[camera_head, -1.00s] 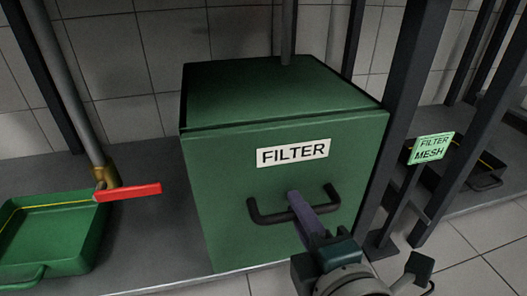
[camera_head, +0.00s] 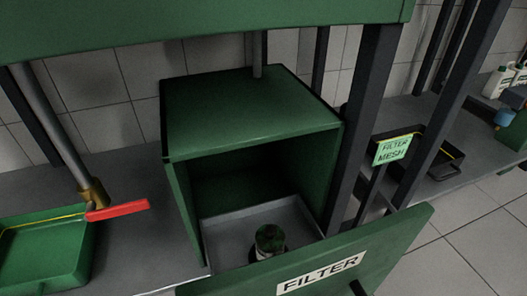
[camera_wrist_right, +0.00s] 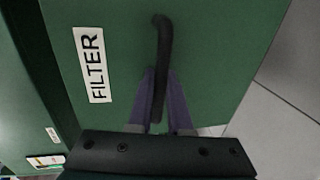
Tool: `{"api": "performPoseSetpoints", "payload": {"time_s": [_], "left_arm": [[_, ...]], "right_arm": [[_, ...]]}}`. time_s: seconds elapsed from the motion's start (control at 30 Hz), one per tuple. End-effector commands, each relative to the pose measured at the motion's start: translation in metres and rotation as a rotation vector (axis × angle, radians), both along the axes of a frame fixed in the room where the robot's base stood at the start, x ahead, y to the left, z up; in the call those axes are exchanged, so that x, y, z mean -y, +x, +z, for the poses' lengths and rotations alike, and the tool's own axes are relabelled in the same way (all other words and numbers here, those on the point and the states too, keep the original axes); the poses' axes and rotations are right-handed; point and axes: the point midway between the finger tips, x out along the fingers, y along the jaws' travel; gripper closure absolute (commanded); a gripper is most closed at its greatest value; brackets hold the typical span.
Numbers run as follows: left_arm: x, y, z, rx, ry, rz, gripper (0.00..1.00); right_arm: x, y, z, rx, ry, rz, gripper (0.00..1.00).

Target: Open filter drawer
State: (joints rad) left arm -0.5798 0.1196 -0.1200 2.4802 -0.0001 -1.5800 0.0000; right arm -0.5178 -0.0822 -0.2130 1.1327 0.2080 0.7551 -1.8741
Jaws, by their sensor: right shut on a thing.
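The green filter box (camera_head: 250,112) stands on the grey shelf with its drawer pulled out toward me. The drawer front (camera_head: 400,250) carries a white FILTER label (camera_head: 321,272). The grey drawer tray (camera_head: 222,232) shows behind the front, and a dark, green-topped filter (camera_head: 268,242) stands in it. The dark handle (camera_head: 357,288) is mostly cut off at the bottom of the head view. In the right wrist view, my right gripper (camera_wrist_right: 162,88) has its purple fingers on both sides of the handle (camera_wrist_right: 161,45), shut on it. My left gripper is not in view.
A green tray (camera_head: 45,250) and a pipe with a red lever (camera_head: 118,211) are at the left. Dark posts (camera_head: 362,125) stand right of the box. A dark tray with a FILTER MESH sign (camera_head: 392,150) lies beyond them. A green panel (camera_head: 200,22) crosses the top.

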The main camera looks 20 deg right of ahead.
Motion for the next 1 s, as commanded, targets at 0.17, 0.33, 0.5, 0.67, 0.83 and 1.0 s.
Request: {"api": "performPoseSetpoints", "payload": {"time_s": [0.17,0.33,0.5,0.67,0.83,1.0], "left_arm": [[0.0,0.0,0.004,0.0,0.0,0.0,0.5],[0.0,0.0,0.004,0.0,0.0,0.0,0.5],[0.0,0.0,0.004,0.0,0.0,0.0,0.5],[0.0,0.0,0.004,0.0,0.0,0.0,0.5],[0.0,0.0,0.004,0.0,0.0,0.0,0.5],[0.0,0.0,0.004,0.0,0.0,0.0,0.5]], "right_arm": [[0.001,-0.032,0.001,0.002,0.001,-0.002,1.0],[0.002,-0.05,0.001,0.004,0.001,-0.003,1.0],[0.002,-0.057,0.001,0.007,0.001,-0.003,1.0],[0.003,-0.058,0.001,0.007,0.0,-0.004,1.0],[0.003,-0.058,0.001,0.007,0.0,-0.004,1.0],[0.003,-0.058,0.001,0.006,0.0,-0.004,0.68]]}}
